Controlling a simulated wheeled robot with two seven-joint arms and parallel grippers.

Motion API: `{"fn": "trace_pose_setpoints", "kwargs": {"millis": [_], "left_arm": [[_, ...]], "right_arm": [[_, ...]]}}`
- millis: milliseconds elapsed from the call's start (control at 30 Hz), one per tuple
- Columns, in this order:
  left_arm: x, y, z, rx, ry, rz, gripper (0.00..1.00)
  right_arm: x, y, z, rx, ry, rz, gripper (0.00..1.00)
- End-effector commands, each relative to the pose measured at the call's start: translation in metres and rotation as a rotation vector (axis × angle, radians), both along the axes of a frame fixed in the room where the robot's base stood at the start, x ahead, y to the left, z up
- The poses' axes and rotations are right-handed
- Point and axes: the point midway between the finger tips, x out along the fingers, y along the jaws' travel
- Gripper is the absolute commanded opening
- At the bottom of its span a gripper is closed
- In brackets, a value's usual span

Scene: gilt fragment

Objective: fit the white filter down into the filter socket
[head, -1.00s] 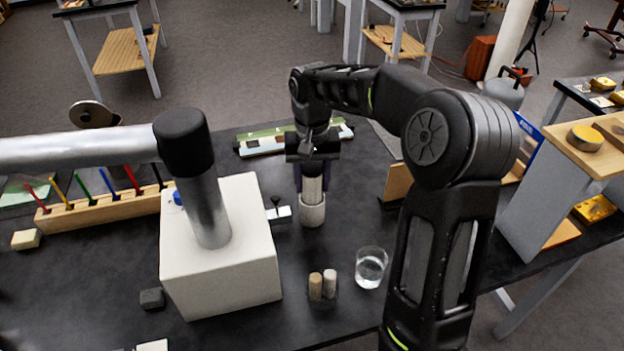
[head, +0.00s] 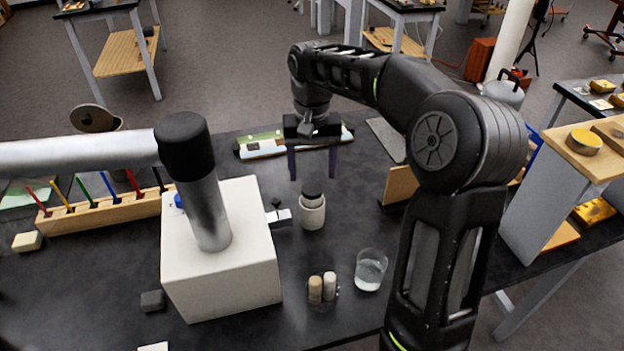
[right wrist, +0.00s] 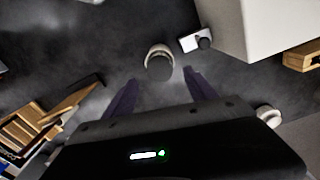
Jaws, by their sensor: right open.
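The white filter (head: 312,200) stands upright in the filter socket (head: 312,219), a pale round cup on the dark table. Only its dark top and a short white part show above the rim; how deep it sits inside is hidden. In the right wrist view its dark round top (right wrist: 159,68) shows with a pale rim behind it. My right gripper (head: 313,178) is open and empty, straight above the filter and apart from it. Its purple fingers (right wrist: 160,80) show to either side of the filter in the right wrist view. My left gripper is out of view.
A white block (head: 222,270) under a grey pipe (head: 75,152) stands left of the socket, with a small white tab (head: 279,217) between. A water glass (head: 370,270) and two small corks (head: 322,287) stand in front. A wooden rack (head: 100,208) is at left.

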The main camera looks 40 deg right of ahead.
Motion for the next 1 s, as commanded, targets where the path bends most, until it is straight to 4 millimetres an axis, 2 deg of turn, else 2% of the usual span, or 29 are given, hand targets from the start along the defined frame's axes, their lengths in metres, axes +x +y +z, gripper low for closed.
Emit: {"fn": "trace_pose_setpoints", "kwargs": {"millis": [100, 200, 300, 500, 1000], "left_arm": [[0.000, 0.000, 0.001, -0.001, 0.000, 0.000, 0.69], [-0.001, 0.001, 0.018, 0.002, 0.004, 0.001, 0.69], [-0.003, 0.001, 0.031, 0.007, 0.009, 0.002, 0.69], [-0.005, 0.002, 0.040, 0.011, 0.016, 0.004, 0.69], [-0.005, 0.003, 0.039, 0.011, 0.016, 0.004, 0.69]], "right_arm": [[0.001, 0.000, 0.030, -0.001, -0.005, 0.001, 0.65], [0.000, 0.000, 0.058, -0.001, -0.003, 0.000, 0.65], [0.000, 0.000, 0.074, 0.000, 0.000, 0.001, 0.65], [0.000, 0.000, 0.084, 0.001, 0.001, 0.000, 0.65], [0.000, 0.000, 0.082, 0.000, 0.000, 0.000, 0.65]]}}
